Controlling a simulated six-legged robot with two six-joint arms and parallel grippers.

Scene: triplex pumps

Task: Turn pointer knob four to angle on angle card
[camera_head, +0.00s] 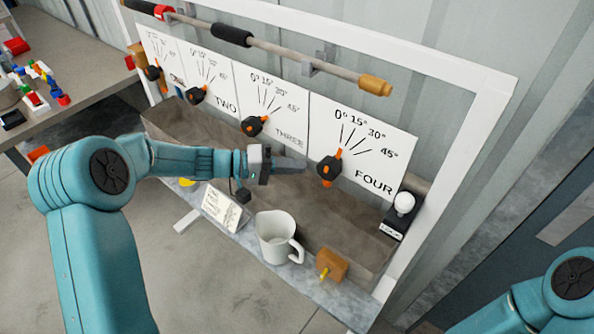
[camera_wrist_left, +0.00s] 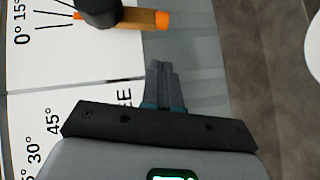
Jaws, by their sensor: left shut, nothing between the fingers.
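Knob four (camera_head: 329,169) is black with an orange pointer and sits on the white FOUR dial card (camera_head: 372,130), marked 0°, 15°, 30° and 45°. Its pointer tilts up and slightly right; the exact mark is hard to tell. In the left wrist view the knob (camera_wrist_left: 102,12) is at the top, partly cut off. My left gripper (camera_head: 303,165) is shut and empty just left of the knob, apart from it; its fingers (camera_wrist_left: 162,75) point toward it. A small white card (camera_head: 222,207), likely the angle card, leans on the ledge; its writing is unreadable. My right gripper is out of view.
Knobs three (camera_head: 253,126), two (camera_head: 196,95) and one (camera_head: 152,73) line the panel to the left. A white mug (camera_head: 275,237) and wooden block (camera_head: 331,264) stand on the ledge. A white ball-topped device (camera_head: 403,204) is right of knob four. A bar (camera_head: 285,48) runs above.

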